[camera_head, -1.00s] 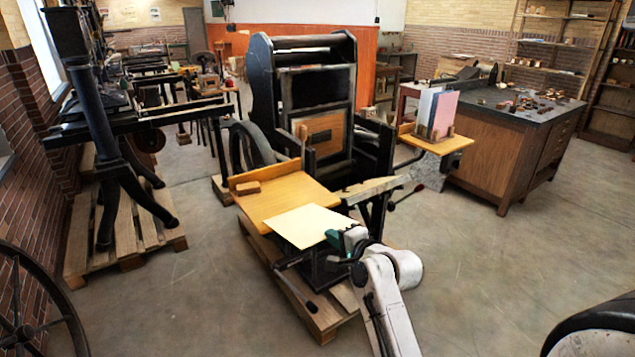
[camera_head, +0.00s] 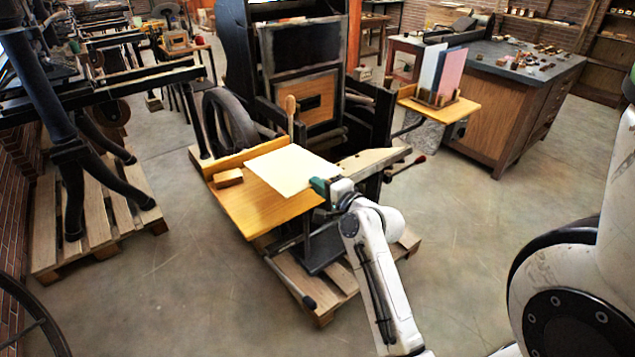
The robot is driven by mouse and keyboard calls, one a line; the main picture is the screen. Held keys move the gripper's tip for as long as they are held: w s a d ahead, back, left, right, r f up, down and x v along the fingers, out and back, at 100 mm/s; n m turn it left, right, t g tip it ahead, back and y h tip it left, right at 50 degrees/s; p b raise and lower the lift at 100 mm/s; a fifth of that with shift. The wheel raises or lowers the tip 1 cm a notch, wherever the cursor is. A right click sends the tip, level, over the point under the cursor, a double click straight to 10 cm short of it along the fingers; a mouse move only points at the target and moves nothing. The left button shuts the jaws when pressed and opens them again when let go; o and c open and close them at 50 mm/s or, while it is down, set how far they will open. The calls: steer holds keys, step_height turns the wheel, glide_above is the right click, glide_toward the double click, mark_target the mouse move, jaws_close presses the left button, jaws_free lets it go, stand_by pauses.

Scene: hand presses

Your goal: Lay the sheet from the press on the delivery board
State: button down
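The cream sheet (camera_head: 291,168) is over the wooden delivery board (camera_head: 252,204), covering its right and back part. I cannot tell whether the sheet touches the board or hovers just above it. My gripper (camera_head: 321,187), with green fingertips, is at the sheet's near right corner and appears shut on it. The black hand press (camera_head: 303,68) stands behind the board, with a wooden panel in its upright frame. The board has a raised wooden edge at its back left.
A small wooden block (camera_head: 228,178) lies on the board's left part. A side shelf (camera_head: 440,105) on the right holds upright blue and pink sheets. A red-tipped lever (camera_head: 419,160) sticks out to the right. A pallet (camera_head: 330,290) lies under the press. Open floor lies at front left.

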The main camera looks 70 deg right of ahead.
step_height(320, 180, down, 7)
steer(key=b, duration=0.6)
steer(key=shift+f, duration=0.15)
steer(key=c, duration=1.8)
jaws_free()
steer(key=o, duration=0.5)
steer(key=shift+o, duration=0.7)
steer(key=shift+f, duration=0.2)
steer(key=shift+f+b, duration=0.3)
steer(key=shift+f, duration=0.05)
steer(key=shift+f+b, duration=0.65)
steer(key=shift+f, duration=0.35)
steer(key=shift+f+v, duration=0.15)
steer(key=shift+v, duration=0.95)
steer(key=shift+f+v, duration=0.15)
steer(key=shift+v, duration=1)
